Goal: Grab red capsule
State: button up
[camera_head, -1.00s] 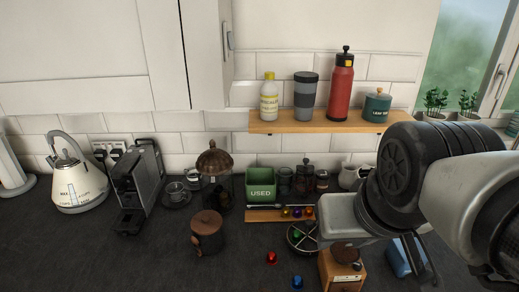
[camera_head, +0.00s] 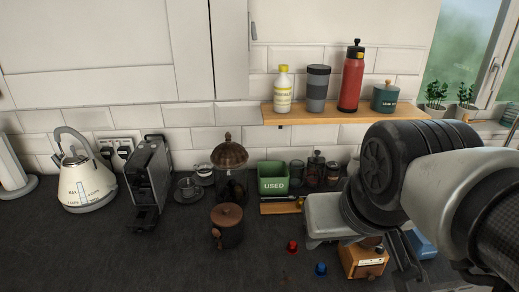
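The red capsule (camera_head: 292,247) lies on the dark worktop, right of the brown lidded pot and in front of the wooden tray. A blue capsule (camera_head: 320,268) lies a little nearer and to its right. My gripper (camera_head: 404,258) is at the right, above the worktop and away from the red capsule. Its dark finger parts are seen edge-on beside the grinder, so their opening is unclear. Nothing shows held in it. My arm's grey housing hides part of the worktop and tray behind.
A wooden grinder (camera_head: 365,259) stands right of the capsules, close to my gripper. A brown pot (camera_head: 227,228) stands to their left. Behind are a green "USED" bin (camera_head: 273,183) and a wooden tray (camera_head: 280,208). The worktop at front left is clear.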

aim_at(292, 248)
jog(key=k+z, duration=0.15)
jog(key=k, duration=0.25)
jog(key=k+j+z, duration=0.1)
jog(key=z, duration=1.35)
jog(key=k+j, duration=0.1)
jog(key=k, duration=0.75)
jog(key=j+z, duration=0.05)
